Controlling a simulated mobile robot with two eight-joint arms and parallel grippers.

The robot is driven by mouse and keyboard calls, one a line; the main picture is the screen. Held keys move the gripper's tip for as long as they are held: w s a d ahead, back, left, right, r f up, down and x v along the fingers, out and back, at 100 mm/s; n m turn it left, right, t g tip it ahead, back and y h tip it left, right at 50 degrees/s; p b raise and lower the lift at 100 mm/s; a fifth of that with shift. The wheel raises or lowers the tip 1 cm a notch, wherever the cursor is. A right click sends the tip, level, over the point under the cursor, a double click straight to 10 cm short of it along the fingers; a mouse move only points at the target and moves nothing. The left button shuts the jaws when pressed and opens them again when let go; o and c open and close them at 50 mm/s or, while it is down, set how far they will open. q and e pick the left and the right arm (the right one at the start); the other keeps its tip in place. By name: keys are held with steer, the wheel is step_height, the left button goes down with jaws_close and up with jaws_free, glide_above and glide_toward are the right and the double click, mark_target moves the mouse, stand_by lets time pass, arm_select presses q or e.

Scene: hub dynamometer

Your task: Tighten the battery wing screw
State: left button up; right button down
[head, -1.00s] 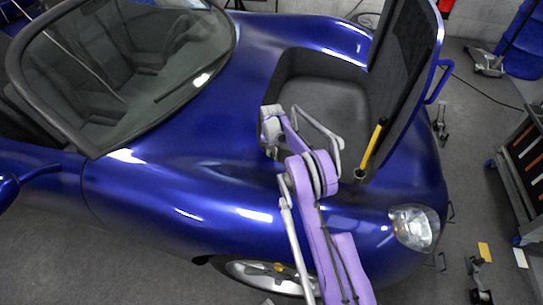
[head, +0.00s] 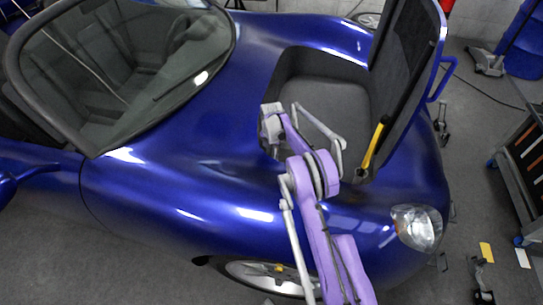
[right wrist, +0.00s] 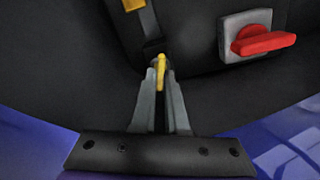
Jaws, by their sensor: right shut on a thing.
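In the right wrist view my right gripper (right wrist: 161,78) has its two grey fingers closed on a small yellow piece, the wing screw (right wrist: 160,66), whose top sticks up between the fingertips. The screw sits by a black strap or bracket beside a dark box, apparently the battery (right wrist: 205,50); its threads are hidden. In the head view my purple right arm reaches from the bottom over the blue car's (head: 180,170) fender to the open front compartment (head: 325,100). The gripper's tips and the screw cannot be made out there. My left gripper is not in view.
A red rotary switch (right wrist: 262,41) on a pale base is right of the fingers. The raised lid (head: 400,85) and a yellow-handled bar (head: 373,145) stand right of my arm. A tool cart (head: 525,160) is at the far right.

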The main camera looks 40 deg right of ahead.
steer(key=m+b, duration=0.1)
steer(key=m, duration=0.2)
steer(key=shift+m, duration=0.4)
steer(key=m, duration=0.3)
steer(key=shift+w+m+b, duration=0.1)
steer(key=shift+m+b, duration=0.2)
steer(key=m, duration=0.3)
steer(key=shift+m+b, duration=0.3)
steer(key=shift+b, duration=0.05)
steer(key=m, duration=0.4)
steer(key=shift+w+d+m+b, duration=0.1)
steer(key=shift+m+b, duration=0.2)
steer(key=shift+b, duration=0.05)
steer(key=m, duration=0.3)
steer(key=shift+m+b, duration=0.3)
steer(key=shift+b, duration=0.05)
steer(key=m, duration=0.4)
steer(key=shift+d+m+b, duration=0.15)
steer(key=shift+m+b, duration=0.15)
steer(key=shift+b, duration=0.05)
steer(key=m, duration=0.4)
steer(key=shift+b, duration=0.35)
steer(key=shift+d+m, duration=0.1)
steer(key=shift+m, duration=1.8)
